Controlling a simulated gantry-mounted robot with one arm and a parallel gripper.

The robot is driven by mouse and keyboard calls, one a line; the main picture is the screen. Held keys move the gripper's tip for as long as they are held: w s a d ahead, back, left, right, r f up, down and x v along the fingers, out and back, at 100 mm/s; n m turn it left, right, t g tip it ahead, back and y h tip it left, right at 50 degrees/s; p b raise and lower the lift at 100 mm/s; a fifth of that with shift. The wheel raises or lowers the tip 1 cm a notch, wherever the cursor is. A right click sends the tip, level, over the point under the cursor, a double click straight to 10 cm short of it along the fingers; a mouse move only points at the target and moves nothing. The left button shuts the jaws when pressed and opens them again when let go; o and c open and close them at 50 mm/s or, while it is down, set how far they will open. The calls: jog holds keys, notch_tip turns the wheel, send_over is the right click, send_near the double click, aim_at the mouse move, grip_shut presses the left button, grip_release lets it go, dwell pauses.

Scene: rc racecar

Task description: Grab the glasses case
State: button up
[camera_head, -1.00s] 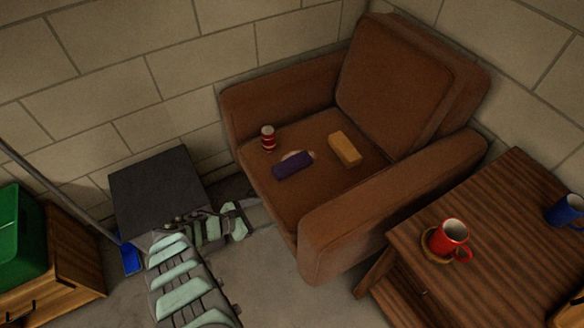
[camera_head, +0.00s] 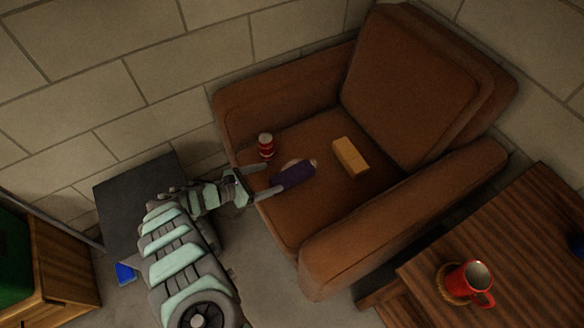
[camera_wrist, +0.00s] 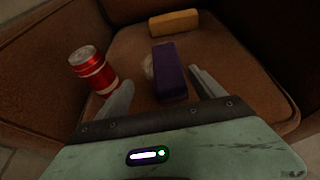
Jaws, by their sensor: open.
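A dark purple box-shaped case (camera_head: 294,175), which I take to be the glasses case, lies on the seat of the brown armchair (camera_head: 330,245). In the wrist view the purple case (camera_wrist: 169,72) sits ahead of the palm, between the lines of the two fingers. My gripper (camera_head: 271,178) is open and empty at the seat's front-left edge. One fingertip looks close to the case's near end; I cannot tell whether they touch. A pale round thing (camera_wrist: 149,67) is partly hidden beside the case.
A red can (camera_head: 266,145) stands left of the case, near the left finger in the wrist view. A tan block (camera_head: 351,156) lies to the case's right. The armrests flank the seat. A wooden table (camera_head: 520,240) with a red mug (camera_head: 469,283) stands at right.

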aim_at(288, 176)
jog(key=x, duration=0.1)
jog(key=b+x, duration=0.1)
jog(key=x, duration=0.2)
jog(key=shift+s+d+f, duration=0.1)
jog(key=shift+d+f, duration=0.15)
jog(key=shift+d, duration=0.15)
jog(key=b+x, duration=0.1)
jog(key=x, duration=0.1)
jog(key=s+b+x, duration=0.1)
jog(key=x, duration=0.2)
jog(key=shift+w+d+f, duration=0.1)
jog(key=shift+d+f, duration=0.1)
jog(key=shift+f, duration=0.05)
jog(key=shift+w+d, duration=0.1)
jog(key=shift+r, duration=0.15)
jog(key=c, duration=1.5)
